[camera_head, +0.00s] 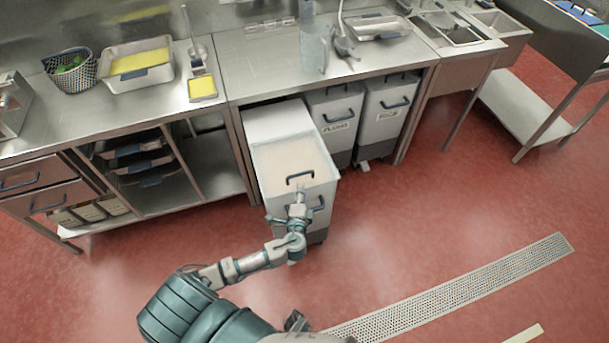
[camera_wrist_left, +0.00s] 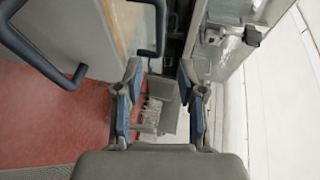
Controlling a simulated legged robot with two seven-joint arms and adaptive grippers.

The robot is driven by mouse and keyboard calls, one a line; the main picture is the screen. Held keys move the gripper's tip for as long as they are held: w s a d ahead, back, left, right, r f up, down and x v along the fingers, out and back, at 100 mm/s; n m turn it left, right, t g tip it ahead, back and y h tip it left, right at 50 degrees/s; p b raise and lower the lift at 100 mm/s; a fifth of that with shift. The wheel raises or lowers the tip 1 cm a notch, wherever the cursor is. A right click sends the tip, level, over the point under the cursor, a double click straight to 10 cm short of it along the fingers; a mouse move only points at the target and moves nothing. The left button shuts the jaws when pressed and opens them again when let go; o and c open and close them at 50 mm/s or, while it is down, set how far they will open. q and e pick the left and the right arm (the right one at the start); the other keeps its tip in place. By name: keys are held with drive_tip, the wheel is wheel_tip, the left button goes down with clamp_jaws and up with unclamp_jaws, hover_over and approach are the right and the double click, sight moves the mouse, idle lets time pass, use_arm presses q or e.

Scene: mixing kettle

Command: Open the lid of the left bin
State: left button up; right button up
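The left bin (camera_head: 292,162) is a pale grey bin pulled out from under the counter. Its front top is a clear lid panel over beige contents, with a dark lid handle (camera_head: 300,177) near the front edge. A second handle (camera_head: 320,204) is on the front face. My left gripper (camera_head: 300,194) is at the bin's front, close below the lid handle. In the left wrist view the two fingers of the left gripper (camera_wrist_left: 160,80) are apart with nothing held. Two dark handle bars show there, one (camera_wrist_left: 45,62) at the left and one (camera_wrist_left: 150,45) beside the left finger. My right gripper is not seen.
Two more grey bins (camera_head: 337,118) (camera_head: 385,112) stand under the counter to the right. The steel counter (camera_head: 270,70) overhangs the left bin's rear. Open shelves (camera_head: 212,160) are at its left. Red floor (camera_head: 420,220) is clear at the right, with a drain grate (camera_head: 460,292).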

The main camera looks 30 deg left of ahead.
sight(302, 174)
use_arm(q)
drive_tip(key=x, duration=0.3)
drive_tip(key=a+x, duration=0.1)
drive_tip(key=x, duration=0.2)
drive_tip(key=b+x, duration=0.1)
drive_tip(key=x, duration=0.2)
drive_tip(key=shift+s+a+f, duration=0.2)
drive_tip(key=shift+s+f, duration=0.1)
drive_tip(key=shift+s, duration=0.05)
drive_tip(key=shift+w, duration=0.35)
drive_tip(key=shift+w+d+r, duration=0.1)
drive_tip(key=shift+d+r, duration=0.1)
drive_tip(key=shift+d, duration=0.25)
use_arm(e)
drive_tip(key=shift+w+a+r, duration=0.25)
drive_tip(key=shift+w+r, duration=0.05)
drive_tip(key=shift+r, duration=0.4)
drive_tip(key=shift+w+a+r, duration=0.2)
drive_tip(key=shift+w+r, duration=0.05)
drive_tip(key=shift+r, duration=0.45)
